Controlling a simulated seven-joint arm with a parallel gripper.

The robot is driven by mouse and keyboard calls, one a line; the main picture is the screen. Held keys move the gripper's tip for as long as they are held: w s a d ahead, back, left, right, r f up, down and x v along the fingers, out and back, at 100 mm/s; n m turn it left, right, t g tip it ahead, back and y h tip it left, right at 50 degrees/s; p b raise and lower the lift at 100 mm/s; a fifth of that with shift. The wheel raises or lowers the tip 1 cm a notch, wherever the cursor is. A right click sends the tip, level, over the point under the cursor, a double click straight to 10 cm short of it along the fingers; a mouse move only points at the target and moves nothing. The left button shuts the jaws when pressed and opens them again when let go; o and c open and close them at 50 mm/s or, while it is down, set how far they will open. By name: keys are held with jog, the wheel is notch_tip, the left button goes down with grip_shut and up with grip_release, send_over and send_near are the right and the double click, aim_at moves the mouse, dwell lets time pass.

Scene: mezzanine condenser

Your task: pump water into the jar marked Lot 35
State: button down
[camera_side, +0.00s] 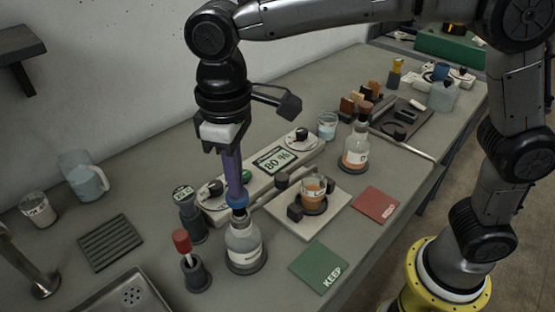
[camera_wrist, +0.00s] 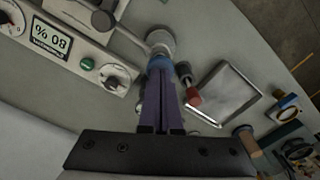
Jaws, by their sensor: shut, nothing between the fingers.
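My gripper (camera_side: 234,188) points straight down with its purple fingers together and nothing between them. Its tips are at the blue top (camera_side: 238,200) of a clear squeeze or pump bottle (camera_side: 243,250) with a white label; whether they touch it I cannot tell. In the wrist view the closed fingertips (camera_wrist: 160,70) overlap the blue top. A jar of orange liquid (camera_side: 313,190) with a pale label stands on a dark disc on a white plate. I cannot read "Lot 35" on any label.
A display unit reading 80 % (camera_side: 273,160) stands behind the bottle. A red-handled tool (camera_side: 183,245) stands left of it. A stoppered flask (camera_side: 355,152), a clear pitcher (camera_side: 84,177), a green KEEP card (camera_side: 318,267) and a red card (camera_side: 376,204) are nearby. A sink (camera_side: 125,292) lies front left.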

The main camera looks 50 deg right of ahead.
jog(key=shift+f, duration=1.3)
jog(key=shift+r, duration=3)
notch_tip(320, 180, up, 4)
jog(key=shift+f, duration=3)
